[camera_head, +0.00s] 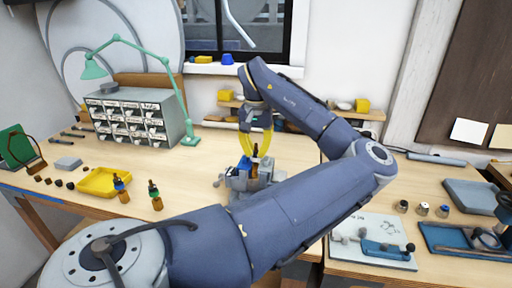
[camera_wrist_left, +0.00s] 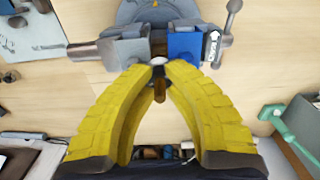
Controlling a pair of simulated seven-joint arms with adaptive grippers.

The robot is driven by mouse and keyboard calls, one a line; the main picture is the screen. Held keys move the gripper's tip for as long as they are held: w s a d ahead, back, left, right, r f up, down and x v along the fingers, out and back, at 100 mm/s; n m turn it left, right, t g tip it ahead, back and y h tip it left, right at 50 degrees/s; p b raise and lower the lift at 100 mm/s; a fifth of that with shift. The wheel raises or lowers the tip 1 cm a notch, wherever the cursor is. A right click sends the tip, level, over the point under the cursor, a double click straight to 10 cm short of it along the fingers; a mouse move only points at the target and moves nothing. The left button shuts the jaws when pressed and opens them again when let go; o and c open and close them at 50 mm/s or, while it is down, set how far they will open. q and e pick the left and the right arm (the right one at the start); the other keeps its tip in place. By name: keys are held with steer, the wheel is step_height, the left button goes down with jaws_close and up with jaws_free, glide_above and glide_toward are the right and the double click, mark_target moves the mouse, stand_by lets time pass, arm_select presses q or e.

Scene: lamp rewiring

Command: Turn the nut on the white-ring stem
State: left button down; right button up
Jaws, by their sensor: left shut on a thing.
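The white-ring stem stands in the grey and blue vise (camera_head: 245,181). In the left wrist view its white ring (camera_wrist_left: 160,61) shows beside the vise jaws (camera_wrist_left: 140,48), with a brown part (camera_wrist_left: 160,91) between the fingers. My left gripper (camera_head: 256,152) comes down over the vise from above. Its yellow fingers also show in the left wrist view (camera_wrist_left: 160,70), closed in on the stem at the nut. The nut itself is mostly hidden by the fingertips. My right gripper is not in view.
Two other stems, one with a blue ring (camera_head: 121,189) and one with a green ring (camera_head: 155,196), stand left of the vise near a yellow tray (camera_head: 103,194). A drawer cabinet (camera_head: 132,118) and green lamp (camera_head: 188,141) stand behind. A white board (camera_head: 371,241) lies right.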

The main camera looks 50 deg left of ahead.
arm_select(q)
steer(key=shift+m, duration=1.1)
steer(key=c, duration=1.2)
jaws_free()
step_height(320, 180, up, 12)
